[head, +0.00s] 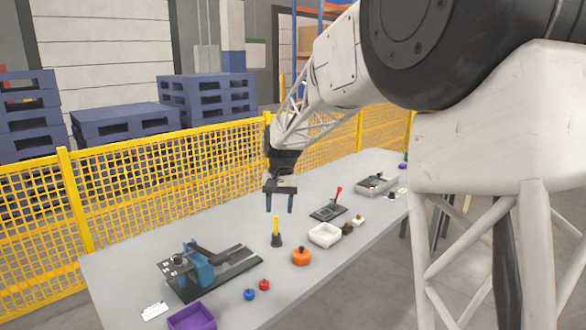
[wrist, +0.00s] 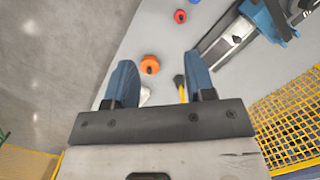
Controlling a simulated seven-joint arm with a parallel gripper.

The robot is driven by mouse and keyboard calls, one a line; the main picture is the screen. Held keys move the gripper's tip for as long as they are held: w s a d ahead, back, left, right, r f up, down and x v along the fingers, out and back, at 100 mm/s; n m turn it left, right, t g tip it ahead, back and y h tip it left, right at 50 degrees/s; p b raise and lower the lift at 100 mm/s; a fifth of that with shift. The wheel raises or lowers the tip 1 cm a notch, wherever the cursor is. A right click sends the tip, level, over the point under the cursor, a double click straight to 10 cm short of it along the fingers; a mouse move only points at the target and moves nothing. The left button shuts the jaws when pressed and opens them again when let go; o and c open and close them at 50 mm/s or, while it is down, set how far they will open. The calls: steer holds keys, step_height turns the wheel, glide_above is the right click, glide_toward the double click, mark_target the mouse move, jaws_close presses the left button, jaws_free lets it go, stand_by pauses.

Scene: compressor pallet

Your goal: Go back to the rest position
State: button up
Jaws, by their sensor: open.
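My gripper (head: 279,203) hangs above the grey table (head: 232,217), with its two blue fingers apart and nothing between them. In the wrist view the fingers (wrist: 160,85) also stand apart, over the table. A yellow-handled tool in a dark base (head: 276,238) stands on the table just below the gripper in the head view. An orange round object (head: 301,257) sits nearer the front edge, and it also shows in the wrist view (wrist: 150,64).
A blue and black fixture (head: 205,270), purple bin (head: 191,317), blue knob (head: 249,295), red knob (head: 264,285), white tray (head: 324,235) and red-levered device (head: 330,209) stand on the table. A yellow mesh fence (head: 160,175) runs behind it. Blue pallets (head: 125,124) are stacked beyond.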

steer(key=s+d+r+t, duration=0.1)
steer(key=s+d+r, duration=0.2)
steer(key=s+d, duration=0.6)
steer(key=s+d+r+t, duration=0.15)
steer(key=s+d, duration=0.35)
steer(key=s, duration=0.8)
steer(key=s+d+f+t, duration=0.1)
steer(key=s+d, duration=0.3)
steer(key=s, duration=0.7)
steer(key=s+d+f+t, duration=0.1)
steer(key=s+d+f, duration=0.3)
steer(key=s, duration=0.7)
steer(key=shift+s+d+f+h, duration=0.15)
steer(key=shift+h, duration=0.25)
